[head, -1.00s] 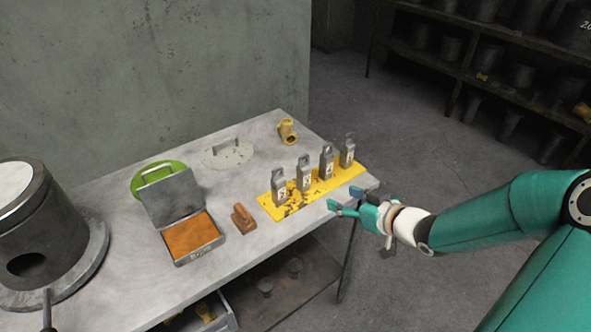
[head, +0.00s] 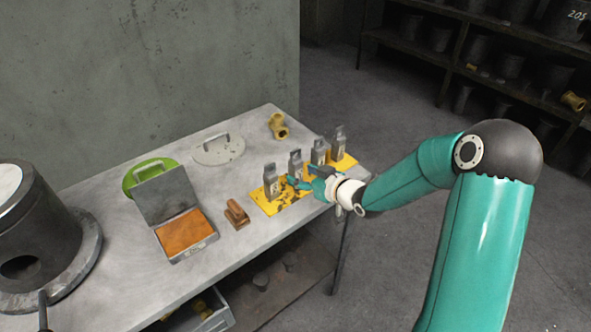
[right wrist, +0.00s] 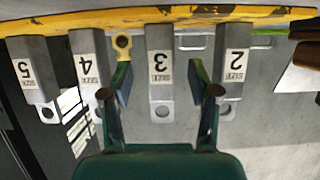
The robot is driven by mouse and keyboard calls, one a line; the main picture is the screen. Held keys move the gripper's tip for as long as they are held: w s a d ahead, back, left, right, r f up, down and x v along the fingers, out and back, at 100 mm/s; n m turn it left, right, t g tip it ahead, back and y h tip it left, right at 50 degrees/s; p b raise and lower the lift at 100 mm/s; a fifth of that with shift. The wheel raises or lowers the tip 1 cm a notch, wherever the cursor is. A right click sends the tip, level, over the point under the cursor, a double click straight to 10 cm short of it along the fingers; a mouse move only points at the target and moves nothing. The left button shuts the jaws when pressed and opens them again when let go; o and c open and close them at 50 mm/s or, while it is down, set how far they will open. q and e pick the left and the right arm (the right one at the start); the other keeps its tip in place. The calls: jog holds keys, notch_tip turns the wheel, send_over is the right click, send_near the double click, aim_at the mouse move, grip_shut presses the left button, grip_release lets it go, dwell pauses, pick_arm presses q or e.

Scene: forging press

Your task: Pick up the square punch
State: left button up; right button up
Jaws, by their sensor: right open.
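Several grey square punches with number labels stand in a row on a yellow-and-black plate (head: 262,207). In the right wrist view, which is upside down, the punch labelled SIZE 3 (right wrist: 160,72) is between my open fingers, with a gap on both sides. It is second from the left in the head view (head: 296,158). Beside it are SIZE 2 (right wrist: 235,66), SIZE 4 (right wrist: 89,68) and SIZE 5 (right wrist: 34,72). My right gripper (head: 303,177) is open and empty at the row's near side. My left gripper is not in view.
An open box with an orange pad (head: 187,234), a brown wooden block (head: 236,214), a green round item (head: 140,176), a grey lid (head: 218,152) and a brass fitting (head: 278,126) are on the table. A dark cylinder (head: 40,235) stands at left.

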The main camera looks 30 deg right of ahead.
aim_at(299, 173)
jog(key=shift+p+x, duration=0.4)
jog(key=shift+x, duration=1.55)
grip_shut()
jog(key=shift+r, duration=0.15)
